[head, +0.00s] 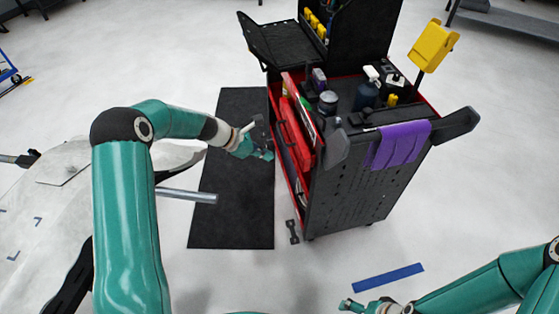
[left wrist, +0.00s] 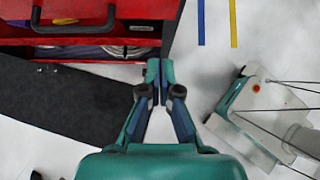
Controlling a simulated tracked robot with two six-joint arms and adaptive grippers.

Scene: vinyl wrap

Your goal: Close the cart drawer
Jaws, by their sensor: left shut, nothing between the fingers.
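The tool cart (head: 350,190) is dark grey with a red front, right of centre in the head view. The red drawer (head: 293,132) on its left-facing side appears to stick out a little. In the left wrist view the red front (left wrist: 140,32) and a black bar handle (left wrist: 75,28) fill the upper left. My left gripper (head: 266,154) is beside the cart's front, low by the drawers. In the left wrist view the left gripper (left wrist: 160,72) is shut and empty, right of the handle. My right gripper (head: 350,304) is low in the head view, partly cut off.
A black mat (head: 230,200) lies before the cart. A purple cloth (head: 400,143) hangs over the cart's edge. Bottles stand on top. A white car body panel (head: 60,185) is at left.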

